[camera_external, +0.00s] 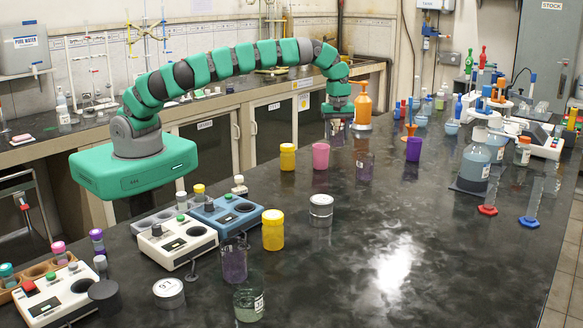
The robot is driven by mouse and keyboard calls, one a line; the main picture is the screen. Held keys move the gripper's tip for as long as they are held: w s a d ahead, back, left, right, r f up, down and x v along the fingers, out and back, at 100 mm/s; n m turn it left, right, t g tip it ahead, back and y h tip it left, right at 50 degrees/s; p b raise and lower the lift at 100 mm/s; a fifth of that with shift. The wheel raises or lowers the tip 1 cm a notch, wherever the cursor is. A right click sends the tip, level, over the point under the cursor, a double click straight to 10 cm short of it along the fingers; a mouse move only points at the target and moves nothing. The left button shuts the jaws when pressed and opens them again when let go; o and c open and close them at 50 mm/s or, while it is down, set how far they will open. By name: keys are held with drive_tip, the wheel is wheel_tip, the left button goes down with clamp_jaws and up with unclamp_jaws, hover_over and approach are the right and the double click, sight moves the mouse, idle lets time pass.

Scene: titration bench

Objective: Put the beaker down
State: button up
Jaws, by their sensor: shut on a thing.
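My green arm reaches out over the black bench, and my gripper (338,114) points down near the middle of the far half. It is shut on a small clear beaker (336,135), which shows faintly just below the jaws. Its upper part is hidden by the gripper. I cannot tell whether its base touches the bench. A similar clear glass vessel (365,167) stands upright on the bench to the right of and nearer than the held beaker.
A pink cup (321,156), a yellow jar (288,157), a purple cup (414,149) and an orange bottle (363,104) stand around the gripper. A lidded tin (321,206) stands nearer. The bench's right front area (440,260) is clear.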

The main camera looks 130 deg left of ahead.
drive_tip(key=shift+w+a, duration=0.35)
drive_tip(key=shift+a, duration=0.35)
drive_tip(key=shift+w+a+f, duration=0.15)
drive_tip(key=shift+w+a, duration=0.35)
drive_tip(key=shift+w+a+p, duration=0.55)
drive_tip(key=shift+w+a, duration=0.05)
drive_tip(key=shift+a, duration=0.35)
drive_tip(key=shift+w+a+f+p, duration=0.1)
drive_tip(key=shift+w+a+p, duration=0.2)
drive_tip(key=shift+w+p, duration=0.1)
drive_tip(key=shift+w+a+p, duration=0.35)
drive_tip(key=shift+a+p, duration=0.25)
drive_tip(key=shift+p, duration=0.2)
drive_tip(key=shift+w+a+p, duration=0.2)
drive_tip(key=shift+w+p, duration=0.2)
drive_tip(key=shift+p, duration=0.3)
drive_tip(key=shift+w+f, duration=0.1)
drive_tip(key=shift+f, duration=0.05)
